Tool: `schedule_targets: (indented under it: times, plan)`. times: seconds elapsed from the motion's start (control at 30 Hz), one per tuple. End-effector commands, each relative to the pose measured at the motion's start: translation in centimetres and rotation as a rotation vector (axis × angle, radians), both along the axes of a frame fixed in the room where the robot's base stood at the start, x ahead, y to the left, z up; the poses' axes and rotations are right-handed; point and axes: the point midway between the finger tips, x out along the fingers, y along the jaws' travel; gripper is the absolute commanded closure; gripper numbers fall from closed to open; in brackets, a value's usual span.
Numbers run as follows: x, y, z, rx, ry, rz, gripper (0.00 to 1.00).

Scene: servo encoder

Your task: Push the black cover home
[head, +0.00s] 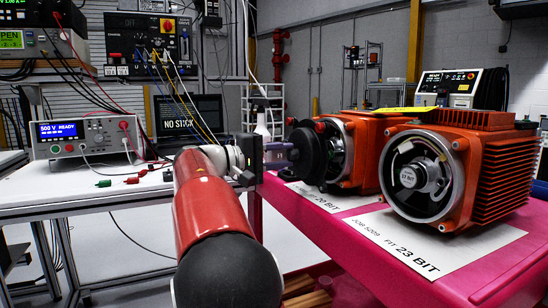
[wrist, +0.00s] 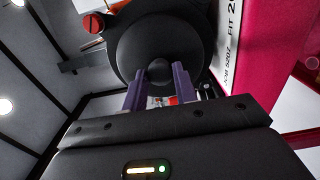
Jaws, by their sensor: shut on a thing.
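The black cover (head: 307,156) is a round disc in front of the open face of the rear orange motor (head: 368,152). Part of the motor's silver ring and dark opening shows to the right of the cover, so the cover appears to stand off the face. My gripper (head: 279,153) has purple fingers on the cover's left side. In the wrist view the cover (wrist: 150,38) fills the top middle, and my gripper (wrist: 158,75) is shut on its central knob (wrist: 158,69). The cover hides most of the motor face there; contact behind it is hidden.
A second orange motor marked 23 BIT (head: 420,177) stands close on the right, on the pink table (head: 310,222). Paper sheets (head: 440,245) lie under the motors. A small red knob (wrist: 94,23) sits beside the cover. A white bench (head: 100,193) with instruments stands left.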

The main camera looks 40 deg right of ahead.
Motion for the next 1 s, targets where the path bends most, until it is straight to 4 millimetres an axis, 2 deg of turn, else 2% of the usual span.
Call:
schedule_targets:
  times: [0.57,1.0]
  plan:
    - [-1.2,-3.6,0.1,-0.001,-0.001,0.000,1.00]
    - [-1.3,-3.5,0.1,-0.001,-0.001,0.000,1.00]
